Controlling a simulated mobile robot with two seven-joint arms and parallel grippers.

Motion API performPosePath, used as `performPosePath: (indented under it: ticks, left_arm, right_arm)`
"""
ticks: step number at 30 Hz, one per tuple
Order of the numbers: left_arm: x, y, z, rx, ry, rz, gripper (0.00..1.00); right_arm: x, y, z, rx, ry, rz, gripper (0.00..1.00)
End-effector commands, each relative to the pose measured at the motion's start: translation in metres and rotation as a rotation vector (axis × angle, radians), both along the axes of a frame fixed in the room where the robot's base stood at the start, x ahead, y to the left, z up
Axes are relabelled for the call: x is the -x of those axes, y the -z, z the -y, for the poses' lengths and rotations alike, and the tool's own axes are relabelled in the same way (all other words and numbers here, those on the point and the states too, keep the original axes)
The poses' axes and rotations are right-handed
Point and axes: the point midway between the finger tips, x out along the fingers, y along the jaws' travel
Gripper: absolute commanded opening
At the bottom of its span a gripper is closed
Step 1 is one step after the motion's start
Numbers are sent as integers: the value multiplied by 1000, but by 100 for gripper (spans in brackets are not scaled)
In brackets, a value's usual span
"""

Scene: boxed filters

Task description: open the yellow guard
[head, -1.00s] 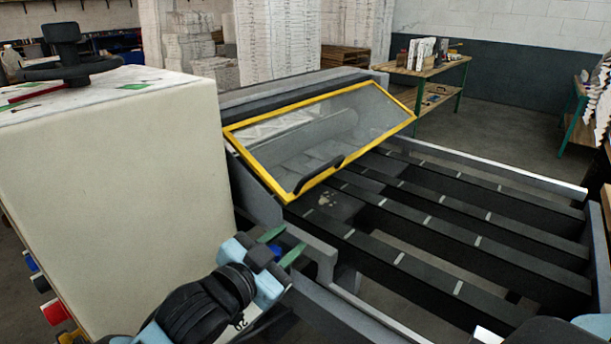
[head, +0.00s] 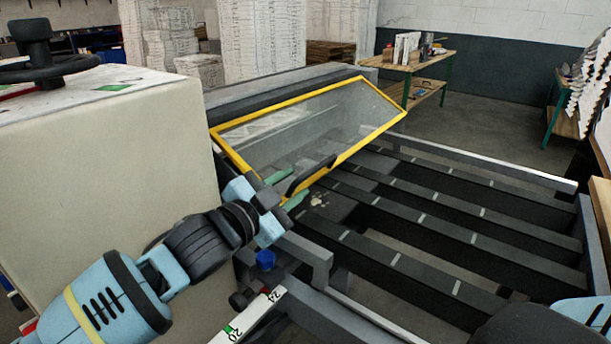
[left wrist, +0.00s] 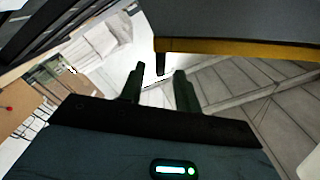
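The yellow guard (head: 228,149) is a yellow-framed clear panel, sloping down over the front of the machine. Its black handle (head: 318,174) is on the lower edge. My left gripper (head: 291,188) is at the near end of this handle, its green fingers apart. In the left wrist view the guard's yellow edge (left wrist: 235,48) crosses the upper right, and the dark handle (left wrist: 161,60) shows between the tips of the open left gripper (left wrist: 159,72). I cannot tell whether the fingers touch it. My right gripper is out of view; only part of that arm shows at lower right.
A cream cabinet (head: 100,180) with a black handwheel (head: 45,65) stands left, close to my left arm. Dark slatted rails (head: 430,225) run right of the guard. A grey frame (head: 305,250) is below my gripper. A workbench (head: 425,65) stands behind.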

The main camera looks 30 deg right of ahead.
Motion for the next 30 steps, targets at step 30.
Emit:
performPosePath:
  ticks: [30]
  left_arm:
    - [-19,0,46,0,0,-1,13]
  right_arm:
    - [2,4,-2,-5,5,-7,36]
